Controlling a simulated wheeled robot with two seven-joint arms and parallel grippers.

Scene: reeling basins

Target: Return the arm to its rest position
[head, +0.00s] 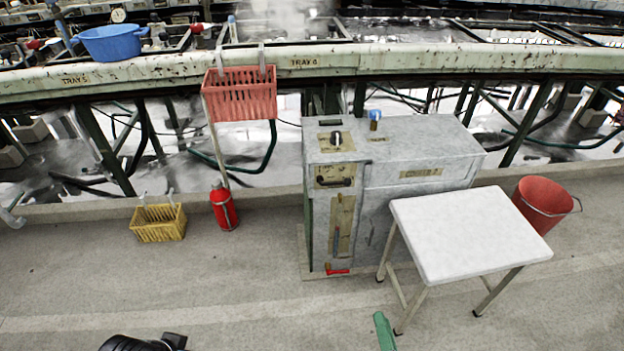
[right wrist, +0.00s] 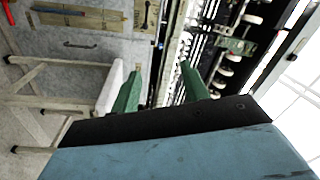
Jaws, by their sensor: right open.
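My right gripper (head: 383,330) shows at the bottom edge of the head view as one green finger, low in front of the grey cooker cabinet and left of the white-topped table. In the right wrist view the right gripper (right wrist: 158,85) has two green fingers standing apart with nothing between them. A black part of my own body shows at the bottom left of the head view. No fingers of my left gripper can be seen.
The grey cabinet (head: 405,150) and white table (head: 470,230) stand ahead, with a red bucket (head: 545,205) behind the table. A yellow basket (head: 158,223) and red extinguisher (head: 223,208) stand left. A red basket (head: 240,95) hangs at the rail.

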